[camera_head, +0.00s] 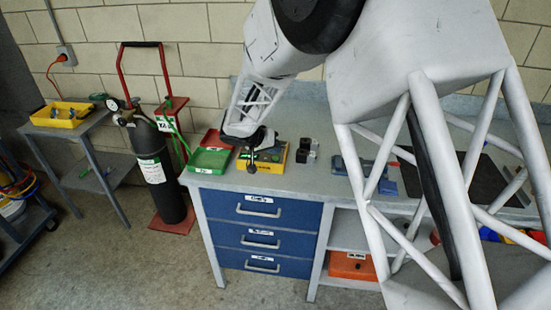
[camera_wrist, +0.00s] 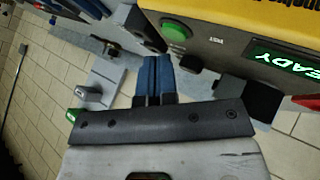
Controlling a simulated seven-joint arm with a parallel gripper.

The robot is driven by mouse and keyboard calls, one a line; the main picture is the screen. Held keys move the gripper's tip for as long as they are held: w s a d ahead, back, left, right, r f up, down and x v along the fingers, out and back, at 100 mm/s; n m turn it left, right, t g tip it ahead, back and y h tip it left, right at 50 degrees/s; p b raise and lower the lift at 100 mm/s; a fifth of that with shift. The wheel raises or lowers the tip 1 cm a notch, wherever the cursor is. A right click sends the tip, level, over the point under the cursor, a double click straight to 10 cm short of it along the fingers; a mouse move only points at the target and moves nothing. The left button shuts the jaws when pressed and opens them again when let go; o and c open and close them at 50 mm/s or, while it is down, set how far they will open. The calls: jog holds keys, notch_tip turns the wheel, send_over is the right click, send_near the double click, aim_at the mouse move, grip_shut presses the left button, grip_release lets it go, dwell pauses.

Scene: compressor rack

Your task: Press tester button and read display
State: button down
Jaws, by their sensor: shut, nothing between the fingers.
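The tester is a yellow box with a dark front panel; in the head view the tester (camera_head: 265,168) sits on the bench near its left end. The wrist view shows the tester's yellow top (camera_wrist: 225,14), a round green button (camera_wrist: 176,31) and a lit green display (camera_wrist: 298,58) reading "READY", cut off at the right edge. My gripper (camera_head: 252,166) is in front of the tester in the head view and partly hides it. In the wrist view my gripper (camera_wrist: 156,62) is shut and empty, its tips close to the button; I cannot tell whether they touch it.
A green tray (camera_head: 209,160) lies just left of the tester on the bench. Small black blocks (camera_head: 305,150) stand to its right. A blue-grey tool (camera_head: 352,168) lies further right. A gas cylinder (camera_head: 155,170) on a red trolley stands left of the bench.

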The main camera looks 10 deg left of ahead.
aim_at(274, 157)
jog(key=shift+f, duration=0.75)
dwell(1.2)
jog(key=shift+r, duration=0.85)
jog(key=shift+r, duration=0.15)
jog(key=shift+r, duration=2.35)
